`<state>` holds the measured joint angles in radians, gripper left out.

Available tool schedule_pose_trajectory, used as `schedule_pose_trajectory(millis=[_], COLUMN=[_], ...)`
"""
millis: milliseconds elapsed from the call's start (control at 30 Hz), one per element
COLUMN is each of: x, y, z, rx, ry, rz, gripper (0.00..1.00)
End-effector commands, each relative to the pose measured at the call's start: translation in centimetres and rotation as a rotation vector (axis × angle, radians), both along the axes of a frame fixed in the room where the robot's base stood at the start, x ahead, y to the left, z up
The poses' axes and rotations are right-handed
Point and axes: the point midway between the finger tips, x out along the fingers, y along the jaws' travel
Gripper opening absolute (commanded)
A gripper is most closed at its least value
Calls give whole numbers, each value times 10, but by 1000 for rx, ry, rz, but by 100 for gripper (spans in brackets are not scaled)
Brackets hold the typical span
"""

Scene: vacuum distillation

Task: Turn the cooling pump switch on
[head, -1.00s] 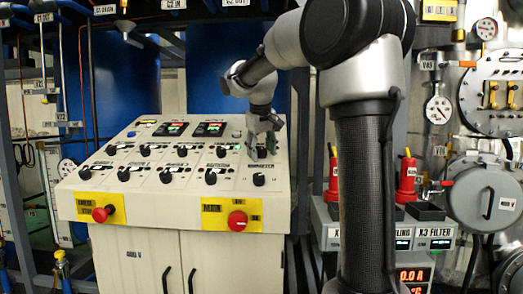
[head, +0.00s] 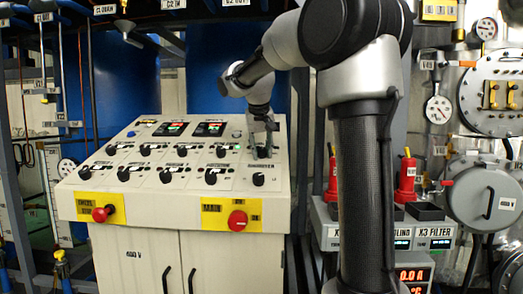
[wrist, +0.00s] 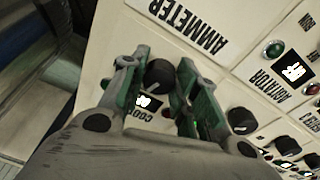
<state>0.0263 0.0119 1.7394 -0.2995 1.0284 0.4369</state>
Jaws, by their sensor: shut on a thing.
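The cooling pump switch is a black round knob (wrist: 158,73) on the pale panel in the wrist view. The partly covered label beside it begins "COO". My gripper (wrist: 160,68) has its green fingers on either side of this knob and is shut on it. In the head view my gripper (head: 262,148) reaches down to the upper right of the sloping control panel (head: 145,212). There the fingers hide most of the knob. Which way the knob points is hard to tell.
Several other black knobs stand close by, including one (head: 258,180) just in front of my gripper and one (wrist: 241,120) beside the right finger. A green lamp (wrist: 273,49) is nearby. A red main switch (head: 237,221) is on the panel's front face.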

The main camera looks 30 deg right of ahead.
Motion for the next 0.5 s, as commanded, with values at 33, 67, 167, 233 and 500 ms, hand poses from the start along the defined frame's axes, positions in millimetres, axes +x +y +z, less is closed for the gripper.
schedule_pose_trajectory(millis=[33, 67, 167, 233, 500], x=[1, 1, 1, 1, 1], y=[0, 0, 0, 0, 0], z=[1, 1, 1, 1, 1], rx=[12, 21, 50, 70, 141], ry=[-10, -16, -36, -49, -97], rz=[-39, -66, -155, -216, -432], gripper=[6, 6, 6, 6, 6])
